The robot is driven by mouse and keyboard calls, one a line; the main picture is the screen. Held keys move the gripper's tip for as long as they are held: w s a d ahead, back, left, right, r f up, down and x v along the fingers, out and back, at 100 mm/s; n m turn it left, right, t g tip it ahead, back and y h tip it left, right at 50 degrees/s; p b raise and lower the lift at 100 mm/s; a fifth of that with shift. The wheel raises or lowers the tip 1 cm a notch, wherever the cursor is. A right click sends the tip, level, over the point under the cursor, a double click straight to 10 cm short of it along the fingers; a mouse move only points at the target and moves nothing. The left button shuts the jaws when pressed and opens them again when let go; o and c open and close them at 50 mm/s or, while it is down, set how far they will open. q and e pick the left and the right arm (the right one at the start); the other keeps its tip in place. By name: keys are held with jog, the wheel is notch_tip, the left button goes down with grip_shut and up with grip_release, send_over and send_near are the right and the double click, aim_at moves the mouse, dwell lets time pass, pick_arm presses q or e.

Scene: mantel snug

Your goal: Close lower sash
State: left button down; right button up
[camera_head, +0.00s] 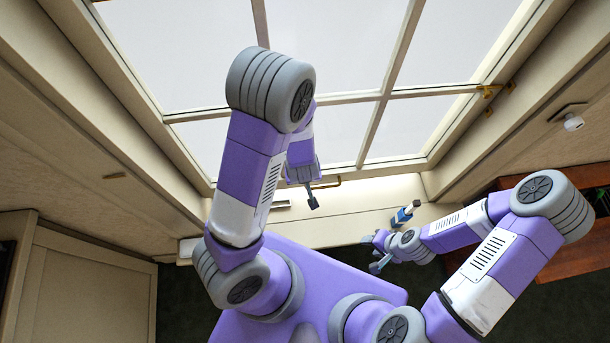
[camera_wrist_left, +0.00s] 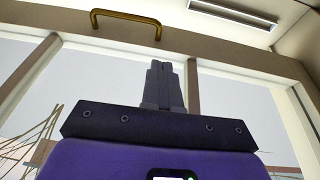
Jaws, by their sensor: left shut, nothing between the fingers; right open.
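The window sash (camera_head: 345,175) has several panes between cream bars and a bottom rail just above the sill. A brass handle (camera_head: 328,184) on that rail is partly hidden by my left gripper (camera_head: 313,204), which is shut and empty close beside it. In the left wrist view the handle (camera_wrist_left: 130,18) is whole, on the rail (camera_wrist_left: 220,62) beyond the shut fingertips (camera_wrist_left: 165,66) and to their left. I see no contact. I cannot tell how far the sash stands open. My right gripper (camera_head: 371,253) is open and empty, low and right of the handle.
A small blue and white item (camera_head: 403,215) stands near the sill (camera_head: 345,228), close to my right gripper. A brass latch (camera_head: 487,90) is on the right window frame. A wooden surface (camera_head: 575,260) lies at right, beneath my right arm. Panelled walls flank the window.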

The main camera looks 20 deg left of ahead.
pick_arm(q)
jog(key=b+x, duration=0.1)
jog(key=x, duration=0.2)
jog(key=b+x, duration=0.1)
jog(key=x, duration=0.2)
jog(key=d+b+x, duration=0.1)
jog(key=b+x, duration=0.1)
jog(key=x, duration=0.2)
jog(key=shift+s+a+f, duration=0.1)
jog(key=shift+s+f, duration=0.1)
jog(key=shift+s, duration=0.1)
pick_arm(e)
notch_tip(320, 180, down, 5)
jog(key=shift+r, duration=0.1)
